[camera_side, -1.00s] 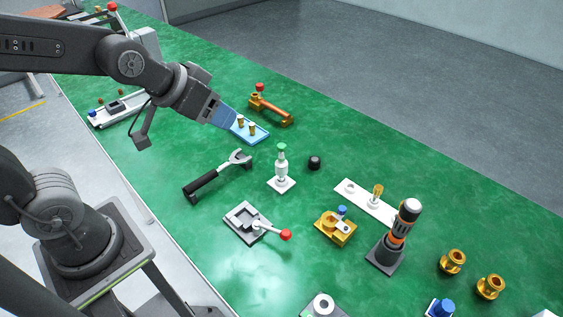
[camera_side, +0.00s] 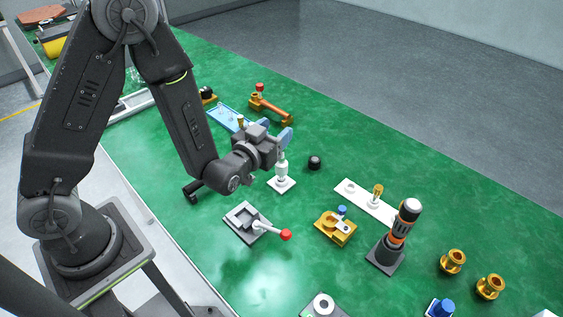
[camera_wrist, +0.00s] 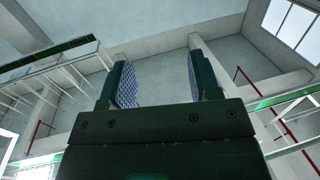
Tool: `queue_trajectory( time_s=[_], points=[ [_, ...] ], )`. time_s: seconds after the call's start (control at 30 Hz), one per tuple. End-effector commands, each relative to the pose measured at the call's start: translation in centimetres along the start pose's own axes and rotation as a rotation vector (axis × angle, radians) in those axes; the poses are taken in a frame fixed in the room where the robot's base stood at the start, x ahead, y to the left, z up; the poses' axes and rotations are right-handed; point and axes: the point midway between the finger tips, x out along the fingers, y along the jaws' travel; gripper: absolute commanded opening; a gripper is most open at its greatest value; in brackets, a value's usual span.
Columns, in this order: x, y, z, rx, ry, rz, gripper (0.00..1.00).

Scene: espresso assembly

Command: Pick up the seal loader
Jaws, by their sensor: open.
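A white upright piece (camera_side: 281,170) on a square white base stands mid-bench in the side view; it may be the seal loader, though I cannot be sure. My gripper (camera_side: 275,132) is at its top in the picture, and a blue finger covers that top. Whether they touch, I cannot tell. In the wrist view the two blue-padded fingers (camera_wrist: 158,82) are apart with nothing between them. That view shows walls and ceiling beams, no bench objects.
A black cap (camera_side: 314,162) lies right of the white piece. A grey fixture with a red-knobbed lever (camera_side: 246,222) and a brass fixture (camera_side: 335,228) stand nearer. A blue tray (camera_side: 222,116) and a copper-coloured handle (camera_side: 271,110) lie behind. My arm hides most of the wrench (camera_side: 192,192).

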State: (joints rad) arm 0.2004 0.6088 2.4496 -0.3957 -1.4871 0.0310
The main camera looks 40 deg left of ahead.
Motion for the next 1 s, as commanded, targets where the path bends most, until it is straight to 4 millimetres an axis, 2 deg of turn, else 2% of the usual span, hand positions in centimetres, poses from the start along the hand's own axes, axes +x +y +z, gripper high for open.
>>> queue_trajectory(
  time_s=[0.4,0.7,1.0],
  points=[
    [0.0,0.0,5.2,0.003,0.005,-0.001,0.57],
    [0.0,0.0,7.1,0.002,0.005,-0.001,0.57],
    [4.5,-0.1,6.9,0.001,0.009,-0.003,0.57]
  ],
)
